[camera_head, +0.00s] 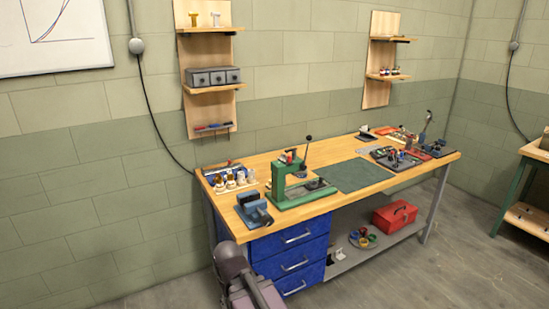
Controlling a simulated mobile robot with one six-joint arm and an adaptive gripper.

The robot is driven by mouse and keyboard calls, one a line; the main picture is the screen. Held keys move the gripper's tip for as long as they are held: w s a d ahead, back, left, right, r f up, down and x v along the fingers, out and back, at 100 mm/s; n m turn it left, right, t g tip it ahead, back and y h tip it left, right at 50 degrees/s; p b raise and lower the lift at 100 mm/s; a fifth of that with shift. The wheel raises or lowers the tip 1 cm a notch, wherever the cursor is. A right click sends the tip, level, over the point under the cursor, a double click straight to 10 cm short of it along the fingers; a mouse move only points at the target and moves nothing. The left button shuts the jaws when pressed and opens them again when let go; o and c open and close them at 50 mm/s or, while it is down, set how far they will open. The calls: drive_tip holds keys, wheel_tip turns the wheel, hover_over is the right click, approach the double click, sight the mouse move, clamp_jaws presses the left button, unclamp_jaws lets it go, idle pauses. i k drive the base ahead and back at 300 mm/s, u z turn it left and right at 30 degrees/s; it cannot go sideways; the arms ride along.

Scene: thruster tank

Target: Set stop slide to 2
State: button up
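The workbench (305,214) has a wooden top and stands against the wall. A green press-like device (283,178) with a dark lever (307,146) stands upright on its left half. I cannot make out a stop slide or any numbers at this size. A grey-purple part of my arm (236,273) shows at the bottom, in front of the bench's left end. My gripper's fingers do not show.
A blue vise (254,209) sits at the bench's front left corner, near a rack of pale pieces (230,182). A green mat (354,175) lies clear mid-bench. Tool trays (397,158) fill the right end. Blue drawers (291,256) and a red toolbox (395,215) are below.

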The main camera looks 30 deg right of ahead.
sight(287, 160)
drive_tip(key=u, duration=0.4)
drive_tip(key=k, duration=1.05)
drive_tip(key=z, duration=0.9)
drive_tip(key=i, duration=1.35)
